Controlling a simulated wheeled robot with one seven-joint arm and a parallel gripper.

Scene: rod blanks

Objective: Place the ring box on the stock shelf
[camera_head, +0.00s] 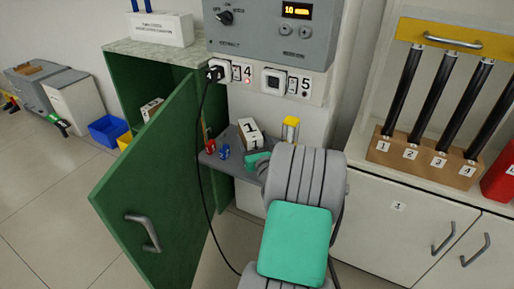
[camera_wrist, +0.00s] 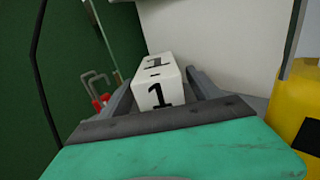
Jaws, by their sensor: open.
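A white box marked 1 (camera_head: 249,132) sits on a small grey shelf (camera_head: 215,160) below the wall sockets; I cannot confirm that it is the ring box. In the wrist view the box (camera_wrist: 158,88) lies ahead between the two grey fingers of my gripper (camera_wrist: 160,78). The fingers are open, with a gap at the left side of the box. In the head view my arm hides most of the gripper. Another small white box (camera_head: 151,109) stands inside the green cabinet (camera_head: 150,190), whose door is open. Which surface is the stock shelf is not labelled legibly.
Red (camera_head: 210,146) and blue (camera_head: 223,152) padlock-like items sit left of the box. A yellow-topped object (camera_head: 291,124) stands close right. A black cable (camera_head: 203,170) hangs in front of the shelf. Black rods (camera_head: 432,92) stand in a wooden block at the right.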

